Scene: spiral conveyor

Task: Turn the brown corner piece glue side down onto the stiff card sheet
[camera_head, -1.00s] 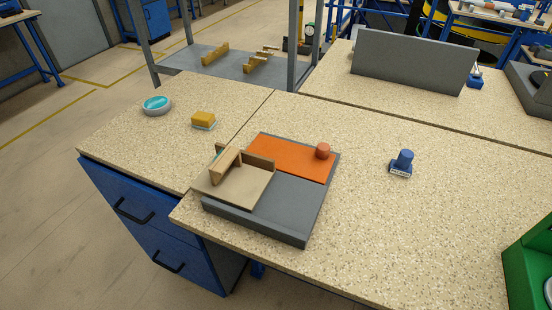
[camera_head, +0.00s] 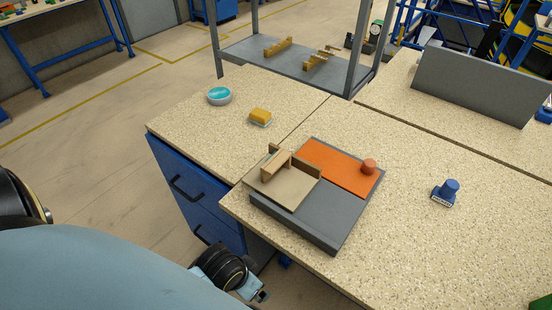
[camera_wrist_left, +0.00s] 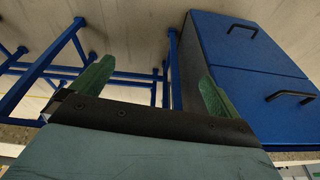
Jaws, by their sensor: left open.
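The brown corner piece (camera_head: 276,163) stands on edge at the back left of the tan card sheet (camera_head: 290,192) in the head view. A little teal shows by its upper end; I cannot tell which face carries glue. The sheet lies on the grey board (camera_head: 335,222). My left gripper (camera_wrist_left: 156,70) is open and empty in the left wrist view, its green fingers wide apart. In the head view my left arm is low at the front left, off the table and away from the corner piece. My right gripper is not in view.
An orange mat (camera_head: 335,164) with a round orange knob (camera_head: 369,166) lies behind the sheet. A blue stamp (camera_head: 446,192) is at right. A teal-topped dish (camera_head: 219,96) and yellow sponge (camera_head: 260,116) stand at back left. Blue drawers (camera_head: 190,190) are below the left table.

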